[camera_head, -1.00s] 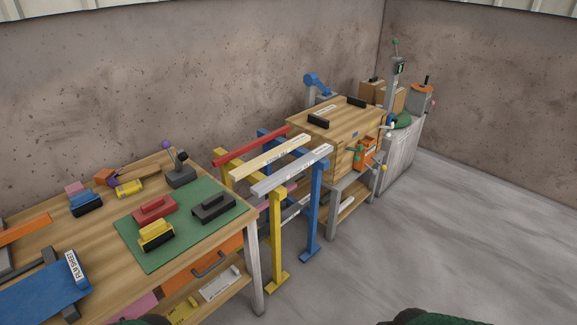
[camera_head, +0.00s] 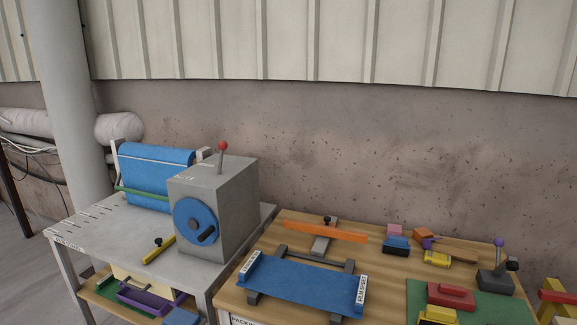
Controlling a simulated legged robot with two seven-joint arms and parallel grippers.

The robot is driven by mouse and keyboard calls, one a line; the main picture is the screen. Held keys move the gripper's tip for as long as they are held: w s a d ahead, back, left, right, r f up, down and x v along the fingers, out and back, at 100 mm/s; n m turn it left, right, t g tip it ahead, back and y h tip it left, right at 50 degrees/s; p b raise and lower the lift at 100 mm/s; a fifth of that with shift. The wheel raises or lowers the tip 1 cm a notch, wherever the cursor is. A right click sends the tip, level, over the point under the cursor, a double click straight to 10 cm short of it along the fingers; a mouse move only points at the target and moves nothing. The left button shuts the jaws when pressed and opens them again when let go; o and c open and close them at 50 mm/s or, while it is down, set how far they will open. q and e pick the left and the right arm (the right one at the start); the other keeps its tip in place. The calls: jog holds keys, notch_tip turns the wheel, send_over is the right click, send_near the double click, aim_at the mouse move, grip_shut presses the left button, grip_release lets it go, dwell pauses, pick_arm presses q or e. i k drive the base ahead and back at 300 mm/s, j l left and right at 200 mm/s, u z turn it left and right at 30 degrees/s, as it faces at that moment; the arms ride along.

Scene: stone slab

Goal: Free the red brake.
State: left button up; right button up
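A lever with a red ball knob (camera_head: 222,146) stands upright on top of a grey box-shaped machine (camera_head: 240,205). It is the red-tipped control in view; I cannot tell from a label whether it is the brake. The machine's front has a blue round wheel (camera_head: 190,221) with a dark handle. A blue roll or sheet (camera_head: 155,170) hangs on a frame just left of the machine. A red block with a handle (camera_head: 450,297) lies on the green mat at the lower right. Neither of my grippers is in view.
The grey machine stands on a light metal table (camera_head: 98,235) with a yellow bar (camera_head: 158,250) on it. A wooden bench (camera_head: 385,285) to the right carries a blue film sheet holder (camera_head: 305,285), an orange bar (camera_head: 325,231) and several small blocks. A grey pillar (camera_head: 70,100) stands behind left.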

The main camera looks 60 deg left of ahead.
aim_at(222, 145)
jog(key=u, duration=2.45)
jog(key=i+j+z, duration=0.1)
jog(key=i, duration=0.4)
jog(key=i+j, duration=0.2)
jog(key=i, duration=0.35)
jog(key=i+j+z, duration=0.15)
jog(key=i, duration=0.35)
jog(key=i+j, duration=0.2)
jog(key=i, duration=0.3)
jog(key=l+z, duration=0.05)
